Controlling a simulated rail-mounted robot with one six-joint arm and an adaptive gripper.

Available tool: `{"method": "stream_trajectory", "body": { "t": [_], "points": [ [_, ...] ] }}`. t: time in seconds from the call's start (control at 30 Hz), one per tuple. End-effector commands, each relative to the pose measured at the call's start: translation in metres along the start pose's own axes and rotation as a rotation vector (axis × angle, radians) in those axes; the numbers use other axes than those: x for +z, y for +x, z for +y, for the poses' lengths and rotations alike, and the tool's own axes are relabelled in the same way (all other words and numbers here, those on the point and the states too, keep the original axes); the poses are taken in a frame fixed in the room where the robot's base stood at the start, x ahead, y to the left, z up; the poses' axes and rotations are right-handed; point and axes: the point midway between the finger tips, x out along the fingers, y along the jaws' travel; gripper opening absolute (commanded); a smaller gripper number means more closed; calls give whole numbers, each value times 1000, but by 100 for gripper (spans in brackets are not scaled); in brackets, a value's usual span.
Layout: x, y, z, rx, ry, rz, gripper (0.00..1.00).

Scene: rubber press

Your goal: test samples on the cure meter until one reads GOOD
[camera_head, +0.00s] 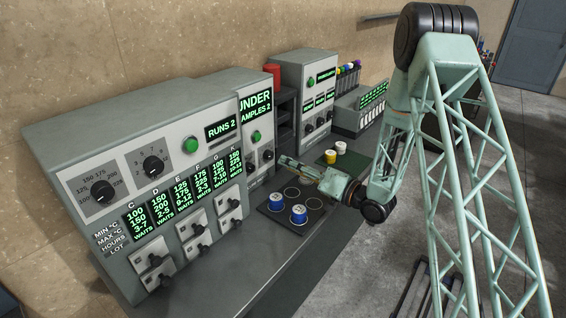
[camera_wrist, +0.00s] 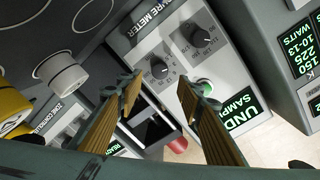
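My gripper (camera_wrist: 160,88) is open, its two padded fingers apart with nothing held between them. In the head view it (camera_head: 284,160) reaches left toward the cure meter (camera_head: 263,165), whose screen (camera_head: 256,104) reads UNDER, SAMPLES 2. In the wrist view the meter shows two dials and a green button (camera_wrist: 204,87); a dark-framed recess (camera_wrist: 150,125) shows between the fingers, its contents unclear.
The press panel (camera_head: 150,170) at left has dials, several switches and a RUNS 2 screen; its lot columns read WAITS. Another grey cabinet (camera_head: 310,90) stands beyond the cure meter. A red cylinder (camera_head: 272,74) is behind the meter. The front bench (camera_head: 225,275) is clear.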

Motion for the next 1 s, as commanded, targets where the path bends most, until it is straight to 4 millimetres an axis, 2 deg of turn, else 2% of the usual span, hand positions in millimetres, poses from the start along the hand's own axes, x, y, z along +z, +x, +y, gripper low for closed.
{"method": "stream_trajectory", "body": {
  "t": [0.1, 0.3, 0.8, 1.0],
  "points": [
    [-1, -15, 1, 2, 0, 1, 34],
    [-1, -32, 0, 1, 0, 1, 34],
    [0, -39, 0, 0, -1, 0, 34],
    [-1, -39, -1, -1, 7, 0, 17]
  ]
}}
